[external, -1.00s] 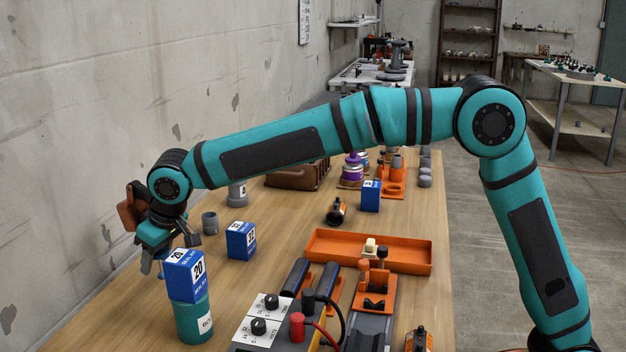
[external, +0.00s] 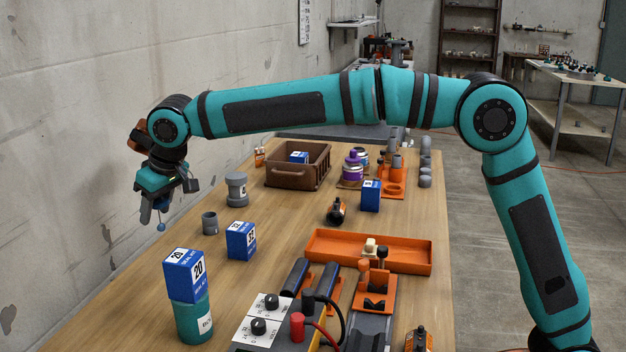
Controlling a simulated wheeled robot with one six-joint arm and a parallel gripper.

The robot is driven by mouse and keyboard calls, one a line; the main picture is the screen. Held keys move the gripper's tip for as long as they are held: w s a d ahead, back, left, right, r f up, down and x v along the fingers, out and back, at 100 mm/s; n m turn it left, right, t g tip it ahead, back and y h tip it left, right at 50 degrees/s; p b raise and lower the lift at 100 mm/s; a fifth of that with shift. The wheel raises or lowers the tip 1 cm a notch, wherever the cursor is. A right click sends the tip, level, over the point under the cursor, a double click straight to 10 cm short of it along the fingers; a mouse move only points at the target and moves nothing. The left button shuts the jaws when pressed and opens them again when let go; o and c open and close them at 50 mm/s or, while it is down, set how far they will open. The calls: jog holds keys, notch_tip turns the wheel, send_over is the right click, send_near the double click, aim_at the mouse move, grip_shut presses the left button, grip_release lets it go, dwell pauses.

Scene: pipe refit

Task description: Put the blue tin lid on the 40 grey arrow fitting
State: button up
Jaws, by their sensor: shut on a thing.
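My gripper (external: 154,213) is at the left, in front of the wall, pointing down above the bench. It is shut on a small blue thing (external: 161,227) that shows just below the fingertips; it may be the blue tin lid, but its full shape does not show. A grey fitting with a white label (external: 236,190) stands upright on the bench to the right of my gripper; the label is too small to read. A shorter grey fitting (external: 209,223) stands in front of it, closer to my gripper. I cannot see an arrow on either.
A blue box marked 20 (external: 185,275) sits on a teal can (external: 193,320) in front. Another blue box (external: 241,240) stands by the grey fittings. A brown crate (external: 297,178) is behind. An orange tray (external: 368,260) lies to the right. Bare bench lies between.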

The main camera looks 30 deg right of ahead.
jog(key=w+d+r+m+h, duration=0.15)
jog(key=w+d+r, duration=0.25)
jog(key=w+d, duration=0.95)
jog(key=w+d+r+m, duration=0.3)
jog(key=w+d+r, duration=0.1)
jog(key=w+d, duration=0.95)
send_over(235, 174)
jog(key=shift+t, duration=0.4)
jog(key=shift+f, duration=4.85)
jog(key=shift+f, duration=0.15)
jog(key=o, duration=1)
jog(key=shift+c, duration=0.2)
jog(key=a+v, duration=0.1)
jog(key=v, duration=1.1)
jog(key=shift+d+r, duration=0.2)
jog(key=shift+d, duration=0.15)
